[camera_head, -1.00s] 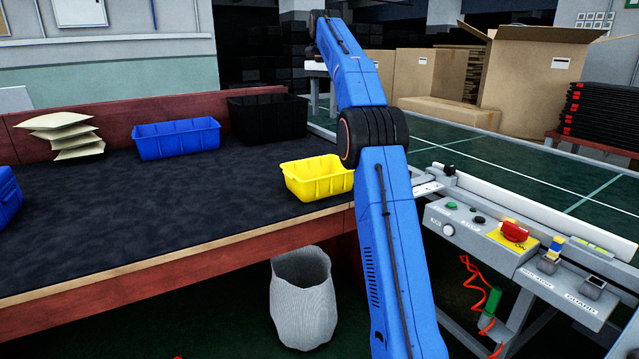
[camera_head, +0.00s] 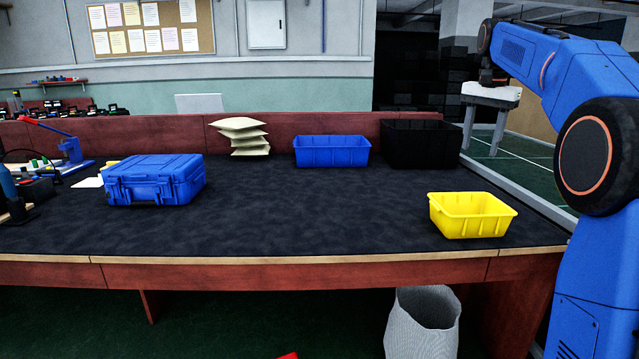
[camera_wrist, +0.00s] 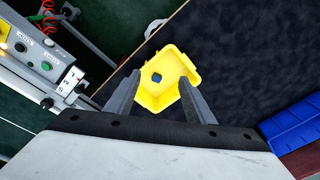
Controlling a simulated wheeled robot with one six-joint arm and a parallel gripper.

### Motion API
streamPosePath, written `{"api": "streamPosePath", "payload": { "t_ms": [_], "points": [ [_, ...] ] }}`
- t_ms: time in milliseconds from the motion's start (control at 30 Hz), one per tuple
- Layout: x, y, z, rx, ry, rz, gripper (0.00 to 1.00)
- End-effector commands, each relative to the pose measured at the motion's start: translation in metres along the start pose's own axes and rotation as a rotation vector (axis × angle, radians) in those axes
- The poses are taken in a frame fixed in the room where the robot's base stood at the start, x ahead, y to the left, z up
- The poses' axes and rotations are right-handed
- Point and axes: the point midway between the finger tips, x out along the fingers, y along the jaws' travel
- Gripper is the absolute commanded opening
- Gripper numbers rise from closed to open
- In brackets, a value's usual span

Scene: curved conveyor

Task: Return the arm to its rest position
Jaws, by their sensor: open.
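My blue arm (camera_head: 560,75) rises at the right of the head view, bent over at the top. My gripper (camera_head: 481,148) hangs from its far end with two grey fingers pointing down, to the right of the black bin. In the wrist view my gripper (camera_wrist: 160,78) is open, with its fingers apart and nothing held between them. The yellow bin (camera_wrist: 180,98) lies beyond the fingertips there. It holds a small blue-grey thing (camera_wrist: 157,77) that is too small to name. In the head view the yellow bin (camera_head: 472,222) stands at the table's front right.
The dark-topped table (camera_head: 300,215) carries a blue bin (camera_head: 332,152), a black bin (camera_head: 420,145), stacked pale packets (camera_head: 242,135) and a blue case (camera_head: 155,182). A grey basket (camera_head: 423,325) stands below. A control panel (camera_wrist: 40,55) shows in the wrist view. The table's middle is clear.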

Motion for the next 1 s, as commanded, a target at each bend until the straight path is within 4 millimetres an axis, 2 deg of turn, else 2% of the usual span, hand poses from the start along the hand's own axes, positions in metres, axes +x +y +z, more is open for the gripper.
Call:
{"api": "streamPosePath", "payload": {
  "t_ms": [33, 267, 467, 767, 1000],
  "points": [
    [-0.001, 0.005, 0.016, -0.026, 0.007, -0.006, 0.49],
    [0.005, 0.029, 0.076, -0.150, 0.042, -0.034, 0.49],
    [0.021, 0.054, 0.130, -0.257, 0.073, -0.056, 0.49],
    [0.059, 0.099, 0.210, -0.417, 0.124, -0.087, 0.49],
    [0.104, 0.140, 0.273, -0.544, 0.166, -0.108, 0.49]
  ]
}}
